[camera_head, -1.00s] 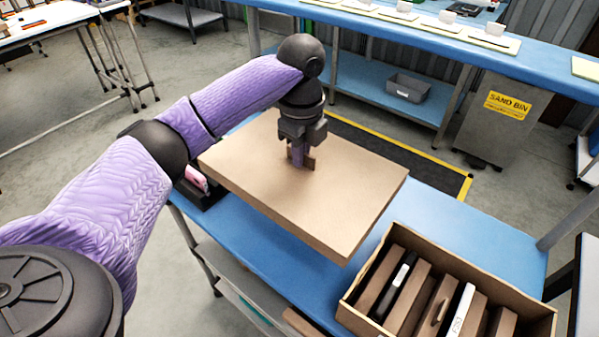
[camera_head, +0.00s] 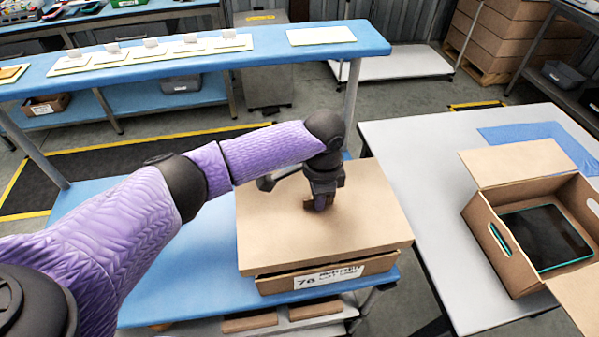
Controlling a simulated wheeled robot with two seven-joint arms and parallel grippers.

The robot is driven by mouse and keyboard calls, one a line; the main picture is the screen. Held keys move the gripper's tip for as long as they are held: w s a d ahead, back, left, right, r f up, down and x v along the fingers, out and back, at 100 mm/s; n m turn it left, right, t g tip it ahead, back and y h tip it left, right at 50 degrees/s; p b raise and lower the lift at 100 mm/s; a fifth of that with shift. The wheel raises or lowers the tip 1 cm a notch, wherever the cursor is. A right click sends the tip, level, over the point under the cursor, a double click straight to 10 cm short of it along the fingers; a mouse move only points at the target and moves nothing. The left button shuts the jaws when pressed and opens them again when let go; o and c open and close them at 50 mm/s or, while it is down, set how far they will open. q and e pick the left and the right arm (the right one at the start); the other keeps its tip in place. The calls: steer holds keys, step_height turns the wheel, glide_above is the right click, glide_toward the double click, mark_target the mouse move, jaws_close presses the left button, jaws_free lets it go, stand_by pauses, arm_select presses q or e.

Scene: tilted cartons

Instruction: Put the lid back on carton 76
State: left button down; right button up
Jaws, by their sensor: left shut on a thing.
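My left gripper (camera_head: 322,203) is shut on the upright tab at the middle of a flat brown cardboard lid (camera_head: 370,210). The lid is over a brown carton (camera_head: 275,284) on the blue table, covering its top. Only the carton's front wall shows, with a white label whose number reads like 76 or 78. The lid's edges stick out past the carton's front wall at left and right. A dark line shows between lid and carton at the front, so I cannot tell if the lid is seated or held just above. My right gripper is out of view.
The blue table (camera_head: 190,290) is clear left of the carton. A grey table (camera_head: 400,150) at right holds an open carton (camera_head: 497,240) with a dark tablet inside. A blue bench (camera_head: 260,45) with white trays runs along the back. Several brown pieces lie on a lower shelf.

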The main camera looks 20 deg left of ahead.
arm_select(q)
steer(key=shift+d+f, duration=0.1)
steer(key=shift+d, duration=0.3)
steer(key=shift+d+f, duration=0.1)
steer(key=shift+f, duration=0.05)
steer(key=shift+f+b, duration=0.45)
steer(key=shift+b, duration=0.25)
step_height(320, 180, down, 3)
steer(key=b, duration=0.3)
steer(key=shift+r, duration=0.2)
steer(key=shift+f+b, duration=0.45)
steer(key=shift+f, duration=0.95)
steer(key=shift+f, duration=0.2)
steer(key=c, duration=0.7)
jaws_free()
